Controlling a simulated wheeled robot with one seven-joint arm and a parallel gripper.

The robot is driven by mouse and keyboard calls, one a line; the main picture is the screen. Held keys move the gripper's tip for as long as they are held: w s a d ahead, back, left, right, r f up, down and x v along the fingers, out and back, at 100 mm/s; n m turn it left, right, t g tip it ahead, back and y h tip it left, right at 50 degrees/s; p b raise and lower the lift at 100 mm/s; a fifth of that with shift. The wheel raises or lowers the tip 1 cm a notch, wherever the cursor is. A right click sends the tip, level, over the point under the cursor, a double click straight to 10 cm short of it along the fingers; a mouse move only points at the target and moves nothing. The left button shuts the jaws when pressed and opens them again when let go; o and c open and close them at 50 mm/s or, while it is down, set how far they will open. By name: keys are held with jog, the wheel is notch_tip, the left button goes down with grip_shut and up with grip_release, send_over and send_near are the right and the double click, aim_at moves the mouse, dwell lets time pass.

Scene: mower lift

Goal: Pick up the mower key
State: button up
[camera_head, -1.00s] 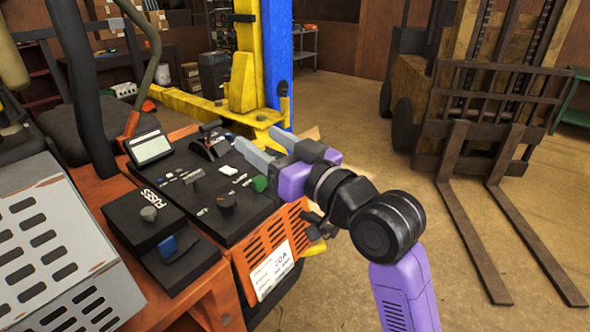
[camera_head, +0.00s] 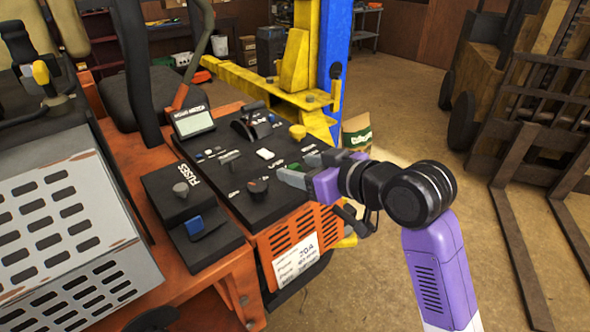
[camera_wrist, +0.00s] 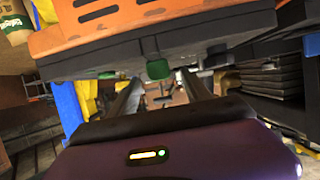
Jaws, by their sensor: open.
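The mower's black control panel (camera_head: 225,185) carries several knobs, levers and small switches. I cannot tell for certain which small part is the mower key. A small grey T-shaped part (camera_head: 229,156) stands mid-panel, and a dark round knob (camera_head: 257,187) is nearer its front. My gripper (camera_head: 298,169) is open at the panel's right edge, with its fingers pointing left across it. In the wrist view the two fingers (camera_wrist: 160,78) are apart. A green knob (camera_wrist: 158,68) appears between and beyond their tips, and a grey knob (camera_wrist: 215,56) is to its right. Nothing is held.
A fuse box (camera_head: 180,187) and a display (camera_head: 193,121) rise at the panel's left. A yellow lift post (camera_head: 296,60) with a blue column stands behind. A forklift (camera_head: 540,110) is at right. Open floor (camera_head: 410,120) lies between them.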

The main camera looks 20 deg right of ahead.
jog(key=shift+x, duration=1.3)
grip_shut()
